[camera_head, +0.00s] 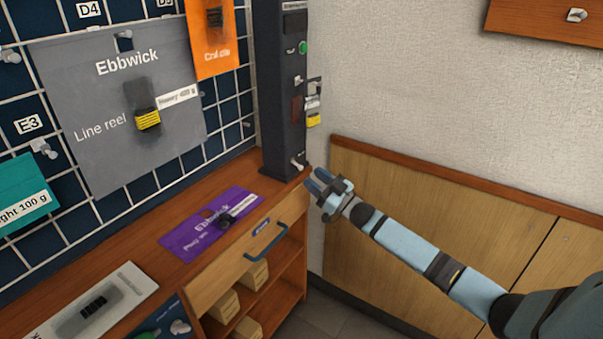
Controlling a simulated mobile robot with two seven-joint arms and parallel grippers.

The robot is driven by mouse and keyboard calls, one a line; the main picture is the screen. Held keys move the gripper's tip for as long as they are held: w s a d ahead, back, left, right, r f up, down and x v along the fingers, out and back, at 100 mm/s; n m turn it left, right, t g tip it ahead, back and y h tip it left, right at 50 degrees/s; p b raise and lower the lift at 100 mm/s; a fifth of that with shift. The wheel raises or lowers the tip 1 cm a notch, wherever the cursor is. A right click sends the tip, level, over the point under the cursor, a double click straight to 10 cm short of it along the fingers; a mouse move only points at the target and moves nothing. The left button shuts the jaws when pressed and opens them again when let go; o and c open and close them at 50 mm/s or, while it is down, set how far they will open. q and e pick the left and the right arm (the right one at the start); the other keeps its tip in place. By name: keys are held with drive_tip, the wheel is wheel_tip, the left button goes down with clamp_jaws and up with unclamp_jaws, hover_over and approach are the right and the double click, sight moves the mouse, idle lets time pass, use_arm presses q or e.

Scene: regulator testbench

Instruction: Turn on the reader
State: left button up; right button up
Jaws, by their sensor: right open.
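A tall dark column (270,110), which may be the reader, stands at the back end of the wooden counter. Its right-hand face has a dark screen (295,22) at the top, a green round button (303,47) below it, and a dark red panel (296,108). A small pale knob or lever (298,165) sits near its foot. My right gripper (313,181) is open and empty, just right of the column's foot, and looks apart from it. Whether the screen is lit is too small to tell. My left gripper is out of view.
A pegboard with a grey Ebbwick card (110,140) and an orange card (212,35) is at the left. A purple card (205,235) lies on the counter (160,220) above a drawer with a blue handle (266,243). Wood panelling (400,200) lines the right wall.

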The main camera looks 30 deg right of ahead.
sight(302, 167)
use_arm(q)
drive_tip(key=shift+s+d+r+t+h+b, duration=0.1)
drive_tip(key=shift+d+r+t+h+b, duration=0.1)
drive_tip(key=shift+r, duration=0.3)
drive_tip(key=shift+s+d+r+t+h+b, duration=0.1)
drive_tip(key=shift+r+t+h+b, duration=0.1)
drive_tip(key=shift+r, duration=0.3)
use_arm(e)
drive_tip(key=x, duration=0.5)
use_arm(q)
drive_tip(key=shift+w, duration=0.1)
use_arm(e)
clamp_jaws()
